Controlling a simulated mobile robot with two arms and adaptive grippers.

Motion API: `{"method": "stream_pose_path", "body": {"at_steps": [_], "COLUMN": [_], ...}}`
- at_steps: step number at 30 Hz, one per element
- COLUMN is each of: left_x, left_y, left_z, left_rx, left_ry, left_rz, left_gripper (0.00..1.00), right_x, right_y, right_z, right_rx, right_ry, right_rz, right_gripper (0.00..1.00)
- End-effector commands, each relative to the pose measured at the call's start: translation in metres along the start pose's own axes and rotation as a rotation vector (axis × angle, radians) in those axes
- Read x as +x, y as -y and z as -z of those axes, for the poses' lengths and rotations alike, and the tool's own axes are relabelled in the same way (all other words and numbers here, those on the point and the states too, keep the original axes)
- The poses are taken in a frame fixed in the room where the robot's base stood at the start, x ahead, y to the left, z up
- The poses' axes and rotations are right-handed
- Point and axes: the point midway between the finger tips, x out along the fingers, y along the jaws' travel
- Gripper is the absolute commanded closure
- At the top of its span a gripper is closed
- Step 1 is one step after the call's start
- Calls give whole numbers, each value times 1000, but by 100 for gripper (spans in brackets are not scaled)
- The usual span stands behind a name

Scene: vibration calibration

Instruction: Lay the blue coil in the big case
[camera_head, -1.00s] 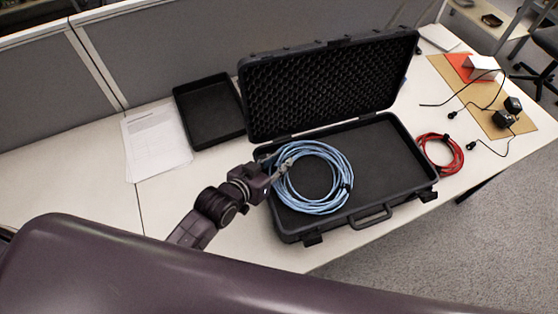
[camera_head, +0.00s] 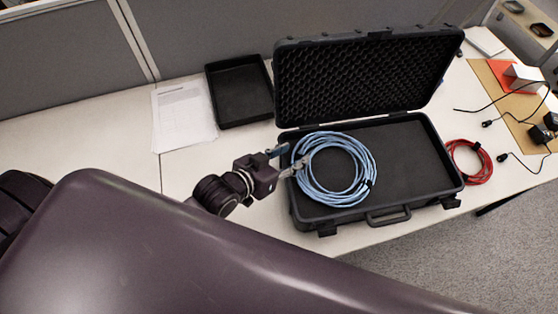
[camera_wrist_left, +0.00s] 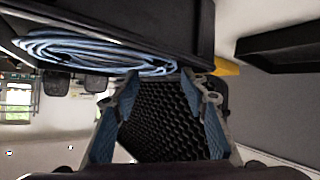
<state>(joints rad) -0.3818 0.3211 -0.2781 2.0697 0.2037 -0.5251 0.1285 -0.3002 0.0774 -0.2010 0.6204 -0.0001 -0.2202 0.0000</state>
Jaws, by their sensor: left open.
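The blue coil (camera_head: 367,160) lies flat in the left half of the open big case (camera_head: 412,165), with a dark tie at its right side. My left gripper (camera_head: 288,160) is open at the case's left wall, with its fingertips beside the coil's left edge. One finger looks very close to the coil; I cannot tell whether it touches. In the left wrist view the two blue-padded fingers (camera_wrist_left: 160,92) are spread with nothing between them, and the coil (camera_wrist_left: 95,52) shows at upper left. My right gripper is not in view.
The case's foam-lined lid (camera_head: 365,75) stands open behind. A black tray (camera_head: 240,92) and paper sheets (camera_head: 183,117) lie left of the case. A red coil (camera_head: 474,163) lies right of it, near black cables and an orange sheet. The case's right half is empty.

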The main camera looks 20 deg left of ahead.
Motion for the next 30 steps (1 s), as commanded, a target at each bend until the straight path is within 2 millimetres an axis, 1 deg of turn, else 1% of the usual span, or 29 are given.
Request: {"method": "stream_pose_path", "body": {"at_steps": [1, 3, 6, 9, 12, 17, 30], "left_x": [-11, -24, -41, -52, -60, -64, -64], "left_y": [0, 0, -1, 0, 0, 0, 0], "left_z": [-2, -2, -2, -1, 0, 0, 0], "left_rx": [0, 0, 1, 0, -1, -1, -1], "left_ry": [2, 3, 2, 2, 1, 1, 0], "left_rz": [-1, 0, -1, 0, -1, -1, -1], "left_gripper": [59, 59, 59, 59, 59, 59, 59], "right_x": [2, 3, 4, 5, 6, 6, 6], "right_y": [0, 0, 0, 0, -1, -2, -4], "right_z": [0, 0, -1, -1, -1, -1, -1], "right_rx": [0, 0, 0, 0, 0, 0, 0], "right_ry": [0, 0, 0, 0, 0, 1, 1], "right_rz": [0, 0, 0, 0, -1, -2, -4], "right_gripper": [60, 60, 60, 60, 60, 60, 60]}}
